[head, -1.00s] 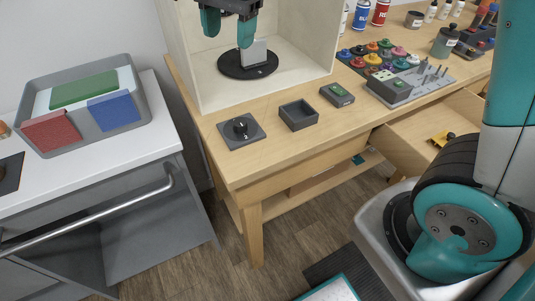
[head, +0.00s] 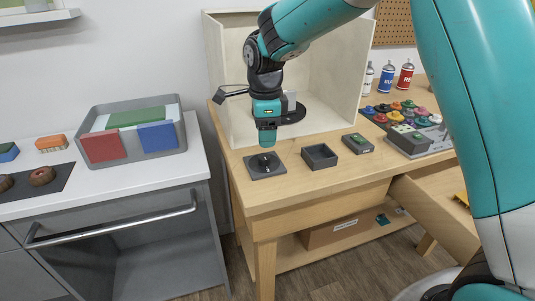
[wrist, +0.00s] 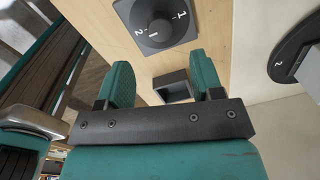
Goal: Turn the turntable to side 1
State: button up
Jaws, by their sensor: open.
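The turntable (head: 293,115) is a black disc inside a pale open-fronted booth, partly hidden behind my arm. A grey block stands on it. The disc's edge (wrist: 284,62) shows in the wrist view, with a white 2. A grey square dial plate (head: 252,172) with a dark round knob lies on the bench in front of the booth. In the wrist view, the plate (wrist: 122,8) carries 1 and 2, and the knob's white mark lies nearer the 2. My gripper (head: 267,143) points down just above the dial, apart from it. Its fingers (wrist: 162,80) are open and empty.
Coloured knobs (head: 400,113) lie further right. A grey tray (head: 178,105) sits on the left counter. An open drawer (head: 432,205) juts out at right.

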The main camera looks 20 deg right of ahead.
aim_at(265, 156)
notch_tip(265, 156, down, 7)
jog(key=shift+w+f, duration=0.1)
jog(key=shift+w, duration=0.05)
jog(key=c, duration=0.9)
jog(key=shift+d, duration=0.3)
jog(key=shift+a+n, duration=0.2)
jog(key=shift+n, duration=0.1)
